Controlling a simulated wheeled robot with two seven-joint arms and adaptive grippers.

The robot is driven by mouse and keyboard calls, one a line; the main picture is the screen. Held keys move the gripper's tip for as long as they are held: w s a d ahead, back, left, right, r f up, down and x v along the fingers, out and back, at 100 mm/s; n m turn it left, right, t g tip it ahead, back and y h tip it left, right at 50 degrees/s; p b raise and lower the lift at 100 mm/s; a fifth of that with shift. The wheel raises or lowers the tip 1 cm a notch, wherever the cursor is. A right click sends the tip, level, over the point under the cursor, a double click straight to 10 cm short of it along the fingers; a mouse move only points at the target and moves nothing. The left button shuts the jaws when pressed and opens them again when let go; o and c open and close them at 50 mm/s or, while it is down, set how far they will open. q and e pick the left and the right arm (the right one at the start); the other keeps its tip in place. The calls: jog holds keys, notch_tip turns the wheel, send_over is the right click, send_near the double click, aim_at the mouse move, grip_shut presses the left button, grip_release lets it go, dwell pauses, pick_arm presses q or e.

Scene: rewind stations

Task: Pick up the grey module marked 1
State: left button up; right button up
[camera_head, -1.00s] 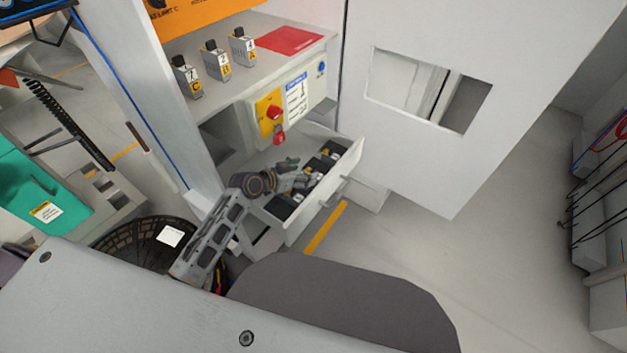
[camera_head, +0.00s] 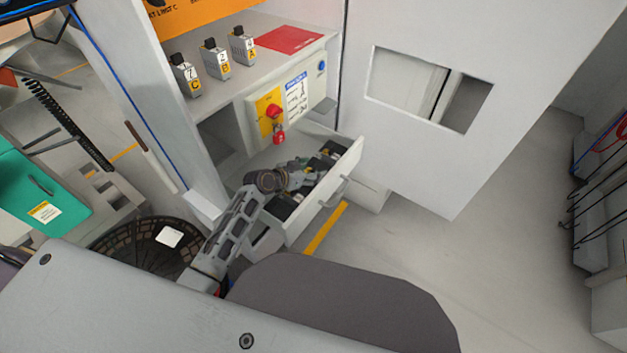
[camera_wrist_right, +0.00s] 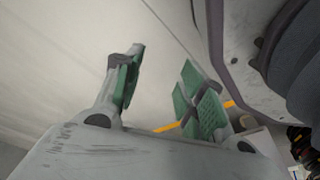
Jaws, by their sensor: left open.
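An open drawer (camera_head: 318,206) under the shelf holds several small dark and grey modules in compartments. The digits on them are too small to read, so I cannot tell which one is marked 1. My left gripper (camera_head: 308,171) is open over the drawer, low among the modules; its fingers are small, and whether they touch one is unclear. My arm and gripper hide part of the drawer's contents. My right gripper (camera_wrist_right: 160,88), in the right wrist view, is open with green pads and nothing between them, away from the modules.
Grey modules marked 7 C (camera_head: 186,78), 2 B (camera_head: 216,62) and 4 A (camera_head: 243,47) stand on the shelf beside a red mat (camera_head: 290,40). A red switch (camera_head: 273,111) with a padlock is above the drawer. A black basket (camera_head: 130,240) stands left of my arm.

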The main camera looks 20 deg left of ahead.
pick_arm(q)
jog(key=c, duration=1.1)
jog(key=shift+o, duration=0.2)
pick_arm(e)
jog(key=shift+d, duration=0.55)
pick_arm(q)
jog(key=shift+r, duration=0.15)
jog(key=shift+r, duration=0.85)
notch_tip(320, 180, up, 7)
jog(key=shift+f+p, duration=0.2)
jog(key=shift+p, duration=0.7)
jog(key=shift+r, duration=0.75)
pick_arm(e)
jog(key=shift+s+d+f, duration=0.55)
jog(key=shift+s+f, duration=0.3)
jog(key=shift+s+d+f, duration=0.55)
jog(key=shift+s+f, duration=0.3)
